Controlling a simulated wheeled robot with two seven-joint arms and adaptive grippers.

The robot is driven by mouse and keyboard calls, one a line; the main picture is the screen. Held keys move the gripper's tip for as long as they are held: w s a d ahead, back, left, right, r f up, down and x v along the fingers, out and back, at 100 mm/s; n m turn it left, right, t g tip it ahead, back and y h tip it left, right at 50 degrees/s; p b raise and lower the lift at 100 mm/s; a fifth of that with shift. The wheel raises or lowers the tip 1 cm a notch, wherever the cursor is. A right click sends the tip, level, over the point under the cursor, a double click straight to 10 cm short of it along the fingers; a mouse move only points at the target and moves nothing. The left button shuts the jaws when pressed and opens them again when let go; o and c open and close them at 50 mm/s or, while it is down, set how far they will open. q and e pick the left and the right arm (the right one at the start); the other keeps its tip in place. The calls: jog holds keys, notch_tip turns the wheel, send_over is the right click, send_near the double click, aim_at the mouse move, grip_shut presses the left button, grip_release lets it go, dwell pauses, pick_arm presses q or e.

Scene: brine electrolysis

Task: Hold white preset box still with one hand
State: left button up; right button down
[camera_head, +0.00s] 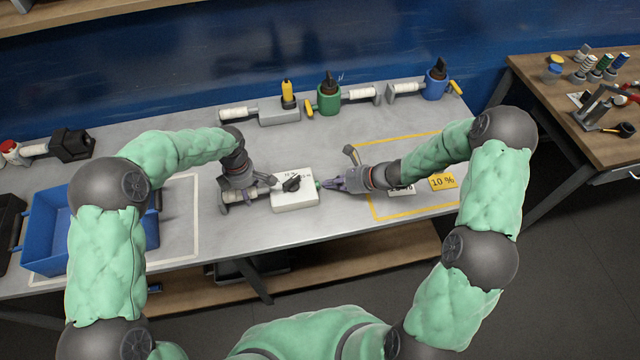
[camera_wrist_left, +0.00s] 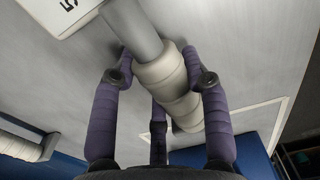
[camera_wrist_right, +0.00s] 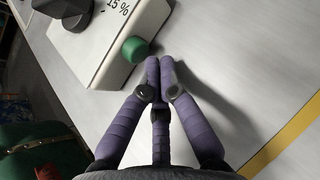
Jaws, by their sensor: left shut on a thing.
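The white preset box (camera_head: 295,198) with a black knob (camera_head: 291,184) lies on the grey table. It also shows in the right wrist view (camera_wrist_right: 112,45), with a "15 %" marking and a green button (camera_wrist_right: 135,49) on its side. A grey rod leads to a pale wrapped handle (camera_wrist_left: 170,85) at the box's left. My left gripper (camera_head: 232,190) is shut around this handle, one finger on each side in the left wrist view. My right gripper (camera_wrist_right: 160,62) has its fingers together, empty, with the tips close beside the green button. I cannot tell whether they touch it.
A blue bin (camera_head: 45,230) stands at the left. Green (camera_head: 328,98) and blue (camera_head: 435,85) holders with handles, and a grey block (camera_head: 279,114) with a yellow item, stand along the back.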

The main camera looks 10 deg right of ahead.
jog(key=shift+d, duration=0.35)
jog(key=shift+d, duration=3)
pick_arm(q)
jog(key=o, duration=1.5)
jog(key=shift+c, duration=0.2)
